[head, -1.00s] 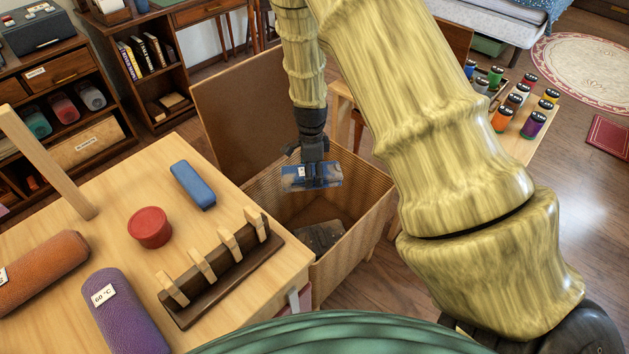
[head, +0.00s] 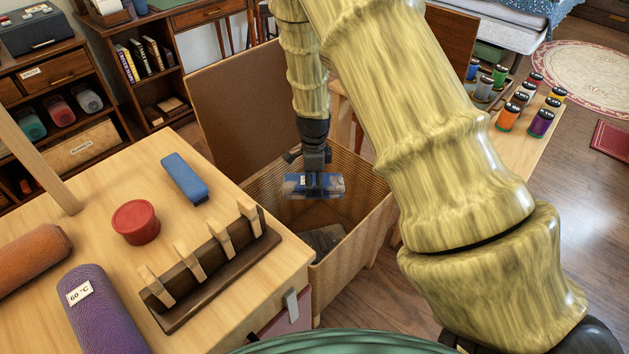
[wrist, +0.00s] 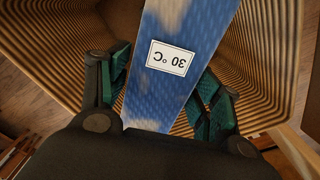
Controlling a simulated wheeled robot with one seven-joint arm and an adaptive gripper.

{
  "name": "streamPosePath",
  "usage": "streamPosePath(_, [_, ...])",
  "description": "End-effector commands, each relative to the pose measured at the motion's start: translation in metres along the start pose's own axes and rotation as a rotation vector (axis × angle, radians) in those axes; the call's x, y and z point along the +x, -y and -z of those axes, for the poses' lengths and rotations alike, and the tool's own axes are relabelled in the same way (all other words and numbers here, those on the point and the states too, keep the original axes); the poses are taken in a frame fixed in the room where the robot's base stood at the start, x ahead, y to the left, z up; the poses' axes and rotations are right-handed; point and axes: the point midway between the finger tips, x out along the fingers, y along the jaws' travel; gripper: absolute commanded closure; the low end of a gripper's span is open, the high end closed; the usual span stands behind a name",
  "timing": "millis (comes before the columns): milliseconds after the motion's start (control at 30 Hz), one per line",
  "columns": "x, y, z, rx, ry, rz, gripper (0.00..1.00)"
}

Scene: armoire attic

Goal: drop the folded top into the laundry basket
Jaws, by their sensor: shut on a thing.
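The folded top, a blue and white cloth bundle (head: 328,186), is held in my gripper (head: 314,178). In the wrist view the top (wrist: 180,95) shows a white label reading 30 °C, and my gripper's green-padded fingers (wrist: 165,100) close on its two sides. The laundry basket (head: 358,240) is a ribbed, open-topped wooden box with its brown lid (head: 230,95) raised. My gripper and the top hang over the basket's opening, around rim height. A dark grey item (head: 326,240) lies inside the basket.
A wooden table (head: 110,200) at the left bears a red round tub (head: 136,222), a blue block (head: 185,178), a peg rack (head: 205,270), and purple (head: 95,315) and orange (head: 30,258) rolls. Several spools (head: 508,117) stand on a bench at the right.

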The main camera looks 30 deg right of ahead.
Motion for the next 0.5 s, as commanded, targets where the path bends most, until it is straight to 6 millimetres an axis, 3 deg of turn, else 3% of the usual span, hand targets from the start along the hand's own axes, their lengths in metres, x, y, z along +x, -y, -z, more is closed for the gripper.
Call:
streamPosePath(167, [0.015, 0.0002, 0.0, 0.0, 0.0, 0.0, 0.63])
streamPosePath(500, [0.0159, 0.0001, 0.0, -0.001, 0.0, 0.0, 0.63])
